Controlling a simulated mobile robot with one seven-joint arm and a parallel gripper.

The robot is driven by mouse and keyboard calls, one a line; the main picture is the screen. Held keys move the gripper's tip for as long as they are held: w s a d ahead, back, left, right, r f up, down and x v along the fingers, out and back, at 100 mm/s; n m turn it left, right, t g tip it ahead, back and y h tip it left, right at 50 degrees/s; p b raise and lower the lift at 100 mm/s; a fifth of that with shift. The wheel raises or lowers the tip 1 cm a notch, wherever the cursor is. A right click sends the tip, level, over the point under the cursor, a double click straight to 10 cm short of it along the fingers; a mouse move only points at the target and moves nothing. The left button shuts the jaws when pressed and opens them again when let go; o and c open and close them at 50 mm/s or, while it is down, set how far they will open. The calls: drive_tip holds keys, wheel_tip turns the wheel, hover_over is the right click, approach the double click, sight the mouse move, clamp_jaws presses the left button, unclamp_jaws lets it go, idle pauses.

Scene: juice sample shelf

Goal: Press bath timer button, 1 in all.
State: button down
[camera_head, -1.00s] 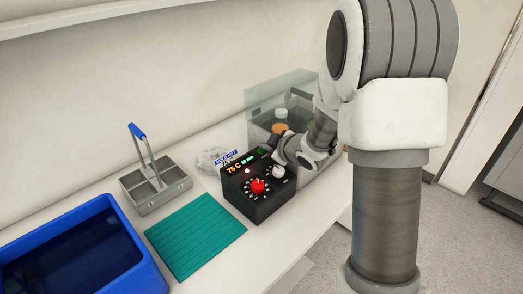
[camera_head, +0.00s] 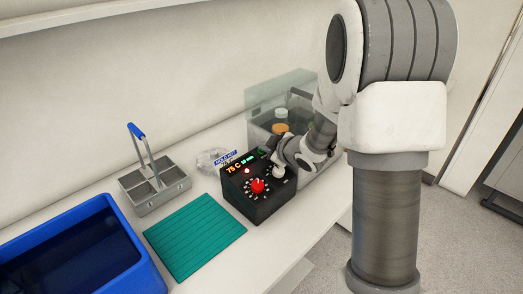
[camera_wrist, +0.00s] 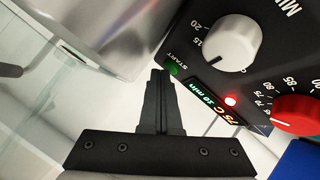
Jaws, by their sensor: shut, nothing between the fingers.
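The black bath control box (camera_head: 245,205) stands on the bench in the head view, with a red knob (camera_head: 257,186) and a pale knob (camera_head: 279,171). In the wrist view, its lit display (camera_wrist: 213,103) reads 75 C and 10 min, and a red lamp (camera_wrist: 231,100) glows. The small green button (camera_wrist: 173,71) marked START lies near the panel's edge. My gripper (camera_wrist: 158,74) is shut and empty, its fingertips just beside the green button in the wrist view. I cannot tell whether they touch it. In the head view the button is hard to make out near my gripper.
A clear-walled bath (camera_head: 265,110) stands behind the box, with an orange-lidded jar (camera_head: 281,128) showing. A teal mat (camera_head: 195,235), a grey divided carrier (camera_head: 155,197) with a blue handle and a blue tub (camera_head: 150,275) are to the left. A "hold hot" label (camera_head: 226,158) stands behind the box.

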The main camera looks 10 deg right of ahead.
drive_tip(key=shift+s+d+r+p, duration=0.15)
drive_tip(key=shift+s+r+p, duration=0.05)
drive_tip(key=shift+r+p, duration=0.55)
drive_tip(key=shift+r, duration=0.1)
drive_tip(key=r+p, duration=0.2)
drive_tip(key=r, duration=0.1)
drive_tip(key=s+r+p, duration=0.1)
drive_tip(key=r+p, duration=0.1)
drive_tip(key=shift+d, duration=0.35)
drive_tip(key=shift+f, duration=0.1)
drive_tip(key=shift+s, duration=0.1)
idle(0.4)
